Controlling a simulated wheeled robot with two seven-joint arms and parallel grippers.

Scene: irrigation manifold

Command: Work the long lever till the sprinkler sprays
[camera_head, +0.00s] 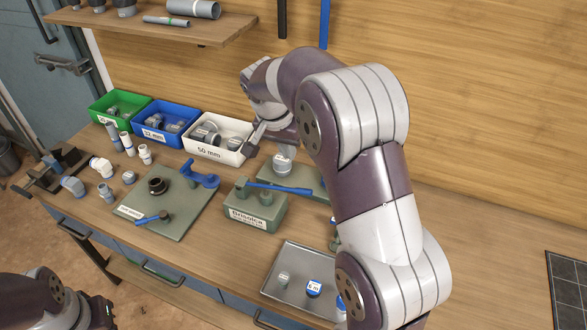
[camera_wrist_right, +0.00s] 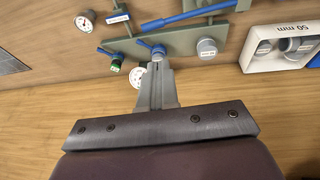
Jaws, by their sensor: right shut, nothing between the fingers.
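A long blue lever (camera_head: 280,188) reaches rightward from the green block labelled "Brisolca" (camera_head: 258,215). It also shows in the right wrist view (camera_wrist_right: 190,15). Behind it lies a green plate (camera_head: 305,177) with a grey capped fitting (camera_head: 283,160); my arm hides its right part. In the wrist view this plate (camera_wrist_right: 180,42) carries a short blue handle (camera_wrist_right: 150,50). My right gripper (camera_head: 251,148) is shut and empty, above the bench between the white bin and the capped fitting; its fingertips (camera_wrist_right: 157,66) appear near the short handle. I cannot identify a sprinkler or spray. My left gripper's fingers are out of view.
Green, blue and white bins (camera_head: 215,153) of fittings stand at the back. A plate with a blue-handled valve (camera_head: 203,178) lies left. A metal tray (camera_head: 275,262) with capped parts is at the front. Gauges (camera_wrist_right: 85,22) show in the wrist view.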

